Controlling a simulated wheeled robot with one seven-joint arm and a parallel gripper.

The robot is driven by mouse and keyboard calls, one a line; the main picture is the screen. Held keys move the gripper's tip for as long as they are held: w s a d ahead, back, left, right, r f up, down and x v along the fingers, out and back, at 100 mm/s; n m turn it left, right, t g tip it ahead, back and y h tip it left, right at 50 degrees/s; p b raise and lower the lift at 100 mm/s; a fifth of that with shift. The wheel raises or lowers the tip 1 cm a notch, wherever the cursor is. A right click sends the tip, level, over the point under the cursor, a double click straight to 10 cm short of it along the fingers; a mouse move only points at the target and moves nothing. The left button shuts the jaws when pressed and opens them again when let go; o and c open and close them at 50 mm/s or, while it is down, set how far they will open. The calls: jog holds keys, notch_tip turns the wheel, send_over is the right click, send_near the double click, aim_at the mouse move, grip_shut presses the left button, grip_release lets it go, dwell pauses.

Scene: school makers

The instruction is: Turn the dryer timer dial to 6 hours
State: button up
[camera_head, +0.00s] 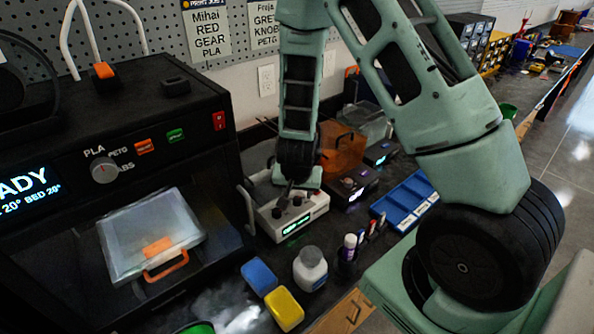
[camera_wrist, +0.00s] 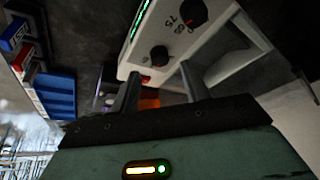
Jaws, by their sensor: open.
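The dryer is a white box (camera_head: 318,207) on the dark bench, with a lit green display and two dark dials on its front. In the wrist view the white dryer face (camera_wrist: 140,55) is tilted across the top. One dial (camera_wrist: 159,56) is just ahead of my fingertips, between their lines; its markings cannot be read. The other dial (camera_wrist: 193,12) is farther up, beside numbers that look like 75 and 60. My gripper (camera_wrist: 160,82) is open and empty, with its two fingers apart. In the head view my arm reaches down over the dryer, partly covering it.
A black printer (camera_head: 75,130) with its own material knob (camera_head: 104,170) stands left. In front are a white bottle (camera_head: 310,268), a yellow block (camera_head: 284,309) and a blue block (camera_head: 259,276). A blue tray (camera_head: 405,203) and an orange box (camera_head: 342,148) are close on the right.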

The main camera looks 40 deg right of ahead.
jog(key=p+v, duration=0.5)
jog(key=v, duration=0.8)
jog(key=shift+r, duration=0.2)
jog(key=shift+a, duration=0.1)
